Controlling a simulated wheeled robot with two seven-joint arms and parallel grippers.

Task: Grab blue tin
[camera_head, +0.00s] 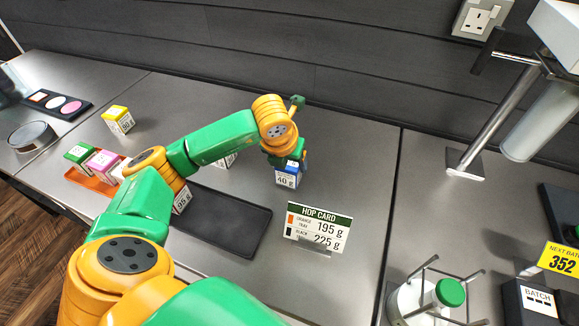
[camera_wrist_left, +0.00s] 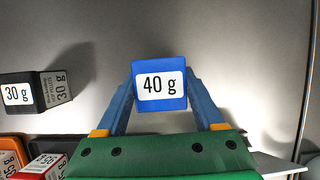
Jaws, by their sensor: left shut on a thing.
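The blue tin (camera_head: 288,177) has a blue top and a white label reading 40 g. In the head view it is at the tip of my left arm, behind the hop card. The left wrist view shows the tin's blue top (camera_wrist_left: 160,83) between the two fingers of my left gripper (camera_wrist_left: 160,100). The gripper is shut on the tin, one finger against each side. Whether the tin touches the table cannot be told. My right gripper is not in view.
A black tray (camera_head: 222,222) and an orange tray (camera_head: 88,182) with green and pink tins lie left of the hop card (camera_head: 317,228). A yellow tin (camera_head: 118,120) stands farther back. A black 30 g tin (camera_wrist_left: 35,92) is left of the gripper. Clear table lies right of the blue tin.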

